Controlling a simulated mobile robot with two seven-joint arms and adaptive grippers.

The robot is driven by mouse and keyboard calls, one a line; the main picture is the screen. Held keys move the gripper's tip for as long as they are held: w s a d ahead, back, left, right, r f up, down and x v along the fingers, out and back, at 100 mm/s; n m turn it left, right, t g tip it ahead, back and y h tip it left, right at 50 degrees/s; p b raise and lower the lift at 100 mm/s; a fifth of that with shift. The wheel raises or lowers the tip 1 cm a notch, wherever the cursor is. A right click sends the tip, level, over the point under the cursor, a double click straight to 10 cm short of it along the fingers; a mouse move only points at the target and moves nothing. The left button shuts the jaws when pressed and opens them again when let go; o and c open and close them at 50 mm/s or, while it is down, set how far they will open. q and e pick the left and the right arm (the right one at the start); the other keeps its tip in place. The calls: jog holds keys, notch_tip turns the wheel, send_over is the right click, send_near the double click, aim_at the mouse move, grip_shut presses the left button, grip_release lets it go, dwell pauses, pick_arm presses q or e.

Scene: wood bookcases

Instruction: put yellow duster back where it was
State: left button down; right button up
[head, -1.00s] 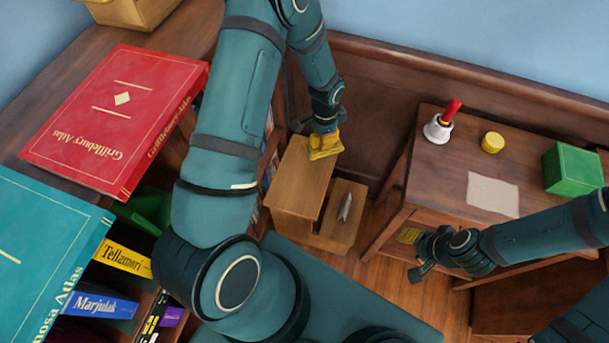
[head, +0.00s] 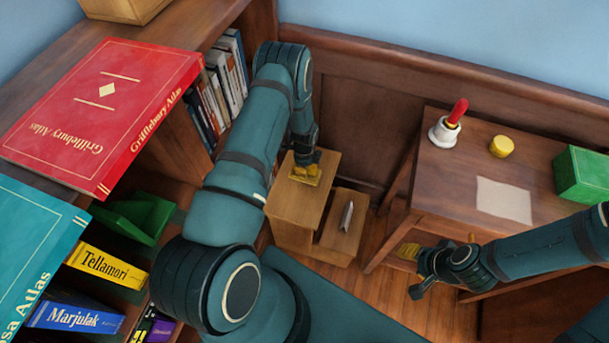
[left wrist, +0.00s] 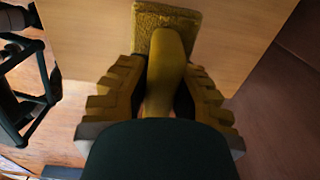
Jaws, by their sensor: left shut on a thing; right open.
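The yellow duster (left wrist: 166,18) shows in the left wrist view as a fuzzy pad with a smooth handle. My left gripper (left wrist: 158,95) is shut on the handle, with a ridged finger on each side. The pad is over a plain wooden surface; I cannot tell whether it touches. In the head view my left gripper (head: 305,172) is over the top of a wooden step stool (head: 291,208), and its wrist hides much of the duster. My right gripper (head: 413,269) is open and empty, beside the front of the wooden desk.
The stool's lower step holds a small grey object (head: 346,216). The desk (head: 450,185) bears a red-handled white bell (head: 447,127), a yellow round object (head: 502,146), a paper sheet (head: 504,200) and a green box (head: 583,174). A bookcase with a red atlas (head: 105,110) stands left.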

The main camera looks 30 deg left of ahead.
pick_arm(q)
notch_tip(320, 180, down, 4)
jog(key=shift+f+b, duration=0.1)
jog(key=shift+b, duration=0.4)
jog(key=shift+f, duration=0.1)
jog(key=c, duration=1)
grip_release()
